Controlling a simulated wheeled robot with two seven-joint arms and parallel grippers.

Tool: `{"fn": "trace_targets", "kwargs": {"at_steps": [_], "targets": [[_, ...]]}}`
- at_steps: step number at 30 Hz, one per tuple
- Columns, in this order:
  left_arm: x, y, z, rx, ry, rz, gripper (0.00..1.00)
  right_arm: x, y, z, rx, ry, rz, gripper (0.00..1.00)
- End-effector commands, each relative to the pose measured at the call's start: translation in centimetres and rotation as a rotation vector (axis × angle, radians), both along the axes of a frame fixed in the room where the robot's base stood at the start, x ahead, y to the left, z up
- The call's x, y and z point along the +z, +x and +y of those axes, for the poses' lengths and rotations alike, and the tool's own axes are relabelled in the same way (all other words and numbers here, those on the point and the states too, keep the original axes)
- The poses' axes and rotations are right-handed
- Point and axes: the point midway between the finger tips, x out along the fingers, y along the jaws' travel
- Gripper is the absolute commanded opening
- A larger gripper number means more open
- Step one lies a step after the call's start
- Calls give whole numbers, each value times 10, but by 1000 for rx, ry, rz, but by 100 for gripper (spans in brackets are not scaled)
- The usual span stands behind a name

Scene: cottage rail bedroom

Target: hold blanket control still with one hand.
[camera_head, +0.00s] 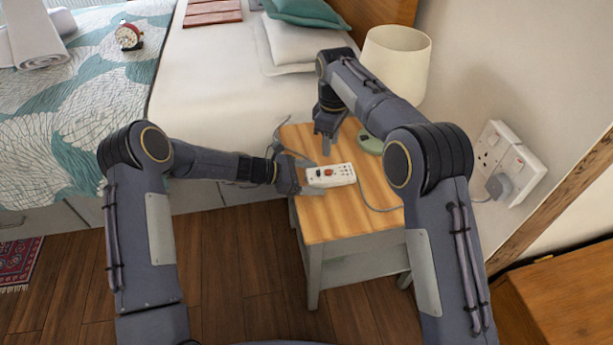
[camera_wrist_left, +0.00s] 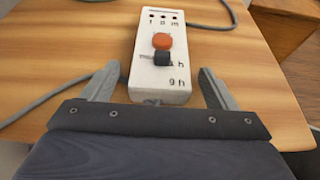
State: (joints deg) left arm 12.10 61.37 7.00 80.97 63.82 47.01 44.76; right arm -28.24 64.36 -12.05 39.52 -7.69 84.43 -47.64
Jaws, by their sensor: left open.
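The blanket control (camera_head: 342,174) is a white box with an orange button and a cable. It lies flat on the wooden bedside table (camera_head: 330,225). My left gripper (camera_head: 312,178) is low at its left end. In the left wrist view the control (camera_wrist_left: 161,84) shows its orange button and a black slider, with its near end between the open fingers of my left gripper (camera_wrist_left: 159,82). A gap shows on each side. My right gripper (camera_head: 327,143) points down over the table behind the control; its jaw opening is unclear.
A cream lamp (camera_head: 397,60) with a green base (camera_head: 370,142) stands at the table's back right. A grey cable (camera_head: 375,204) runs right towards the wall socket (camera_head: 505,160). The bed (camera_head: 210,80) is on the left.

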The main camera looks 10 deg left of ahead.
Motion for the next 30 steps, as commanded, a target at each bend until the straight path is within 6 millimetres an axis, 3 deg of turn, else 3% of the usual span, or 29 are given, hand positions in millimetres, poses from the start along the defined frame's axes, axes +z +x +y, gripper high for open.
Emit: {"fn": "trace_targets", "kwargs": {"at_steps": [4,15,30], "targets": [[0,0,0,0,0,0,77,0,0,0,0,0,0,36],[0,0,1,0,0,0,29,0,0,0,0,0,0,36],[0,0,1,0,0,0,28,0,0,0,0,0,0,36]]}}
